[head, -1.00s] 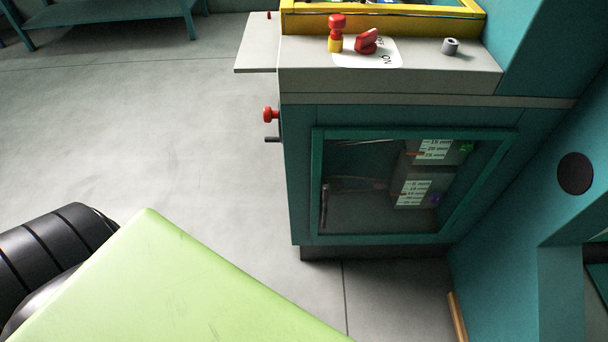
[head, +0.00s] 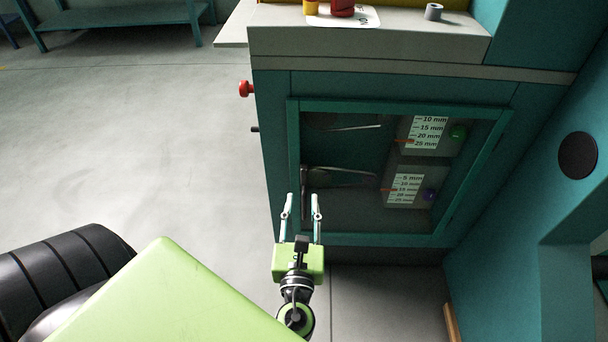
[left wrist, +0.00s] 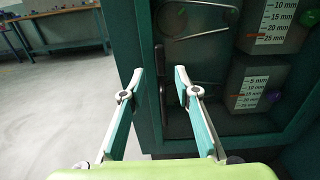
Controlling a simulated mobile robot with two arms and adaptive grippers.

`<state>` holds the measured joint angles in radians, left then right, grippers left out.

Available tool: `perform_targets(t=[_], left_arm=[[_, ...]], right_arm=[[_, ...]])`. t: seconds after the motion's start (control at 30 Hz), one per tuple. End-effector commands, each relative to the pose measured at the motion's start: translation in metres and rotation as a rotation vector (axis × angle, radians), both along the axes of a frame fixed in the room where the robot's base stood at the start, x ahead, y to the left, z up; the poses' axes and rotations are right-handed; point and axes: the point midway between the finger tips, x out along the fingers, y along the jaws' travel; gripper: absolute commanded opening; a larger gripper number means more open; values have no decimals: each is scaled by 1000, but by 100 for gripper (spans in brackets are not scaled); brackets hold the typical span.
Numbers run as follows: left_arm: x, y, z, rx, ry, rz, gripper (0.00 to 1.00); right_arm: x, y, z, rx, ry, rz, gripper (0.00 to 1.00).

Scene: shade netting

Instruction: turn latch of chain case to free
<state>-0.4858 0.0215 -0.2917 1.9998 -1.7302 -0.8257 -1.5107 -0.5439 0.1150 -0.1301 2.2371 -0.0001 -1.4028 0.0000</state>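The chain case is a teal cabinet with a framed window door (head: 292,150). It also shows in the left wrist view (left wrist: 143,40). A dark upright bar, which looks like the latch (head: 304,184), is at the left side of the window. In the left wrist view the latch (left wrist: 162,75) shows between and beyond the fingertips. My left gripper (head: 302,203) is open and empty, its fingers pointing at the lower left of the door. It also shows in the left wrist view (left wrist: 159,76). Contact with the latch cannot be told. My right gripper is not in view.
A red knob (head: 246,88) sticks out from the cabinet's left side. Two scale labels (head: 426,132) and (head: 405,189) show behind the window. A teal wall (head: 545,205) stands at the right. A teal bench (head: 118,17) is at the back left. The floor left of the cabinet is clear.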

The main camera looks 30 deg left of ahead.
Motion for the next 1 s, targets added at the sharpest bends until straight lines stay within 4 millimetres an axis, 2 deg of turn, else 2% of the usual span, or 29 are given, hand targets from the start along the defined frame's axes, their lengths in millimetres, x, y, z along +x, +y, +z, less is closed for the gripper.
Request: perform_targets(t=[0.2, 0.4, 0.6, 0.9, 0.97, 1.0], left_arm=[[43, 26, 1, 1, -3, 0, 29], [71, 43, -1, -1, 1, -1, 29], [85, 51, -1, -2, 1, -2, 29], [86, 53, -1, -2, 2, -2, 29], [86, 53, -1, -2, 2, -2, 16], [86, 53, -1, -2, 2, -2, 6]], right_arm=[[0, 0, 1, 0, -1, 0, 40], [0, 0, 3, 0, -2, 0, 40], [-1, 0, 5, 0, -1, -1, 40], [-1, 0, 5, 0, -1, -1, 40], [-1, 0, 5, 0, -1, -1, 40], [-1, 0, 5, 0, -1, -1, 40]])
